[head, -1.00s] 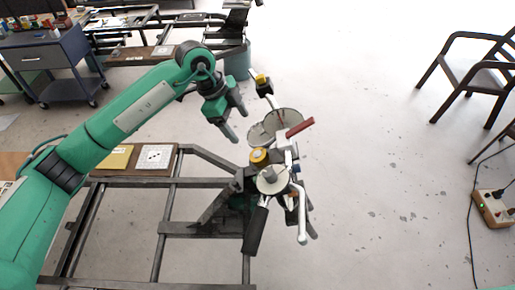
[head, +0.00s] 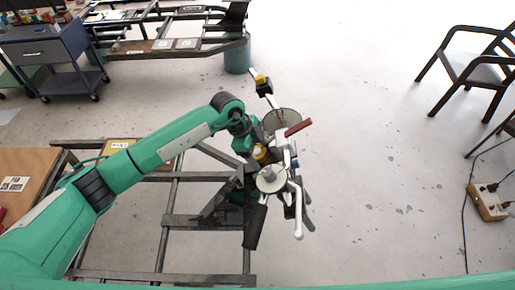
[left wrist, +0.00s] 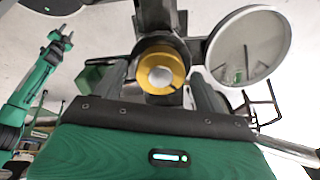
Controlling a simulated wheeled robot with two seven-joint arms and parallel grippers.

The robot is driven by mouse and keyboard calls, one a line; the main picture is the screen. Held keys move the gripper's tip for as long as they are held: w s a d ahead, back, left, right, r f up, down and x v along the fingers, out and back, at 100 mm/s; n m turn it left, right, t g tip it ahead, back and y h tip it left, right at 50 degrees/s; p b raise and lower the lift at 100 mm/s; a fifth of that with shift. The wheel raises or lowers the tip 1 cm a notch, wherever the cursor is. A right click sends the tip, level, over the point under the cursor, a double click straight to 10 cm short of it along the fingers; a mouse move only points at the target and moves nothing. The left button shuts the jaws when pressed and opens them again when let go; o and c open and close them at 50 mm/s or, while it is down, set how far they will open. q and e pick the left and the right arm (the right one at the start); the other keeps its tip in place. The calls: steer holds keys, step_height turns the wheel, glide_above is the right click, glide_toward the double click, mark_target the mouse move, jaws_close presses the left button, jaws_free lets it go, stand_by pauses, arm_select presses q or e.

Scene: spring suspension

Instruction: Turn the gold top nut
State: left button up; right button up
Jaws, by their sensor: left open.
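The gold nut (head: 261,154) sits on the suspension assembly, beside a pale round disc (head: 271,179). In the left wrist view the gold nut (left wrist: 160,72) shows as a gold ring around a pale centre, in the middle of the picture. My left gripper (head: 254,142) is at the nut in the head view, partly hiding it. In the left wrist view my left gripper (left wrist: 160,85) is open, with one finger on each side of the nut. I cannot tell whether the fingers touch it. My right gripper (left wrist: 60,38) shows small at the left of the wrist view.
A second gold piece (head: 261,79) tops the far end of the assembly. A round mirror-like disc (left wrist: 248,45) is close to the right finger. A red bar (head: 298,128) and white handle (head: 298,215) stick out.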

arm_select(q)
steer(key=shift+c, duration=0.2)
arm_select(e)
steer(key=shift+a, duration=0.2)
arm_select(q)
steer(key=c, duration=0.9)
steer(key=shift+c, duration=0.2)
arm_select(e)
steer(key=shift+a+f, duration=0.1)
steer(key=shift+a, duration=0.05)
